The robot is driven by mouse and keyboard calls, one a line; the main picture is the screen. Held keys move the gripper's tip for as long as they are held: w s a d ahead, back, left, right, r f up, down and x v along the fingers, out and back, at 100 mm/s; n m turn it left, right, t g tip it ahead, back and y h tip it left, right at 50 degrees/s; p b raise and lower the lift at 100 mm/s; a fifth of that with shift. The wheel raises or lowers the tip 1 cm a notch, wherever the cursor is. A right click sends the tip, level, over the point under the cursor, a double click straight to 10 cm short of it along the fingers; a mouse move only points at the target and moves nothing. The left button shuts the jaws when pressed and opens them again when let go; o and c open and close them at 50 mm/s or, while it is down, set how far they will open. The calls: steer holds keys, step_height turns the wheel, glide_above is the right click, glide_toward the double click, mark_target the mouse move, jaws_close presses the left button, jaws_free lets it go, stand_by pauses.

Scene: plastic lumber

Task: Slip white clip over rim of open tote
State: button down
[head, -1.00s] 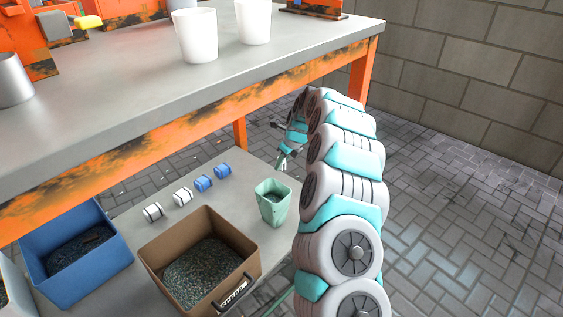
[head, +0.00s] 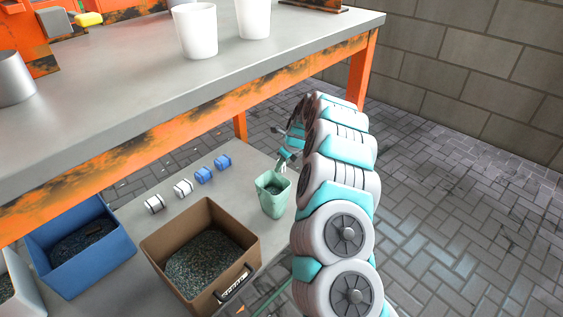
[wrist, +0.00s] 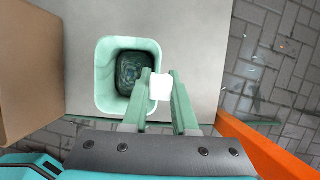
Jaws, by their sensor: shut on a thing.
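My gripper (wrist: 160,95) is shut on a white clip (wrist: 161,83), a small pale block between the green fingertips. In the wrist view the clip overlaps the right rim of a mint-green open tote (wrist: 104,85) with dark granules inside. I cannot tell whether the clip is around the rim or just above it. In the head view the green tote (head: 267,200) stands upright on the low shelf, and my gripper (head: 280,168) is at its far rim. The clip cannot be made out there.
A brown bin (head: 168,262) and a blue bin (head: 110,263) with granules stand on the low shelf (head: 150,230). White pieces (head: 183,188) and blue pieces (head: 204,175) lie in a row behind. The orange-edged workbench (head: 150,140) overhangs the shelf.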

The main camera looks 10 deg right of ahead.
steer(key=shift+f, duration=2.35)
steer(key=c, duration=0.6)
jaws_free()
steer(key=shift+p+v, duration=0.45)
steer(key=shift+v, duration=3.4)
